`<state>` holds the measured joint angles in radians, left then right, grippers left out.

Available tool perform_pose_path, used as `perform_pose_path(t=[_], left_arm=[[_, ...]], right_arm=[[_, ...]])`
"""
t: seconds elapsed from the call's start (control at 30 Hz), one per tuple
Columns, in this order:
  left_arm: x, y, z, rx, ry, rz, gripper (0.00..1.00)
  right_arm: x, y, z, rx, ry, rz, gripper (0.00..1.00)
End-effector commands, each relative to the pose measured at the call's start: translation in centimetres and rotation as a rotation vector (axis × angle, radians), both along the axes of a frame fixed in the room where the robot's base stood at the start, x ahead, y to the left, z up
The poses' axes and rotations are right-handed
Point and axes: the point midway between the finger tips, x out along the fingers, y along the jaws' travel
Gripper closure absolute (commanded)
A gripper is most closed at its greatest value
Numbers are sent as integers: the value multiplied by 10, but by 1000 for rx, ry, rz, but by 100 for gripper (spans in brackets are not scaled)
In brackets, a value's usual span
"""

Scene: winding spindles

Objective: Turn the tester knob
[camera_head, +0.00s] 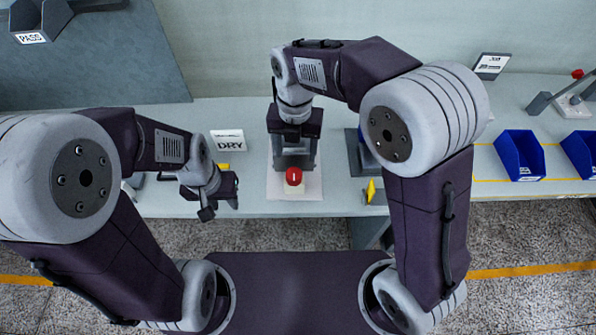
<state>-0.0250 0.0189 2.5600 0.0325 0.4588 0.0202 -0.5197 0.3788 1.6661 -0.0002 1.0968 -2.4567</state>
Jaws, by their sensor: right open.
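The tester knob (294,176) is red with a pale mark on top and sits on a white plate (312,191) on the bench. My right gripper (294,162) is open, its two fingers pointing down at the knob. In this view the fingers lie just behind the knob, one toward each side; I cannot tell whether they touch it. My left gripper (217,205) hangs near the bench's front edge, left of the plate. Its jaw opening is not clear, and I see nothing held in it.
A white DRY sign (227,140) stands left of the plate. Blue bins (520,155) stand at the right. A grey panel with a PASS label (31,38) is at the back left. A yellow piece (371,190) is right of the plate, near the bench's front edge (260,214).

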Motion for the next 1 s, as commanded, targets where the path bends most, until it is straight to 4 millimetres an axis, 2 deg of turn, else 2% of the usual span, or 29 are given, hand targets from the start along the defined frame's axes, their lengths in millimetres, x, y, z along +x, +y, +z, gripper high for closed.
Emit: perform_pose_path(t=[0.17, 0.23, 0.5, 0.63, 0.77, 0.97, 1.0], left_arm=[[0, 0, -1, 0, 0, 0, 64], [0, 0, -2, 0, 0, 0, 64], [0, 0, -9, 0, 0, 0, 64], [0, 0, -10, 0, 0, 0, 64], [0, 0, -11, 0, 0, 0, 64], [0, 0, -10, 0, 0, 0, 64], [0, 0, -10, 0, 0, 0, 64]], right_arm=[[-2, 3, -2, 0, 1, 10, 37], [-3, 3, -9, -1, 3, 9, 37], [-3, 3, -64, -2, 4, 8, 37], [-3, 3, -83, -2, 2, 8, 37], [-3, 3, -91, -1, 1, 8, 37], [-2, 3, -91, 0, 0, 8, 37], [-2, 3, -91, 0, 0, 8, 40]])
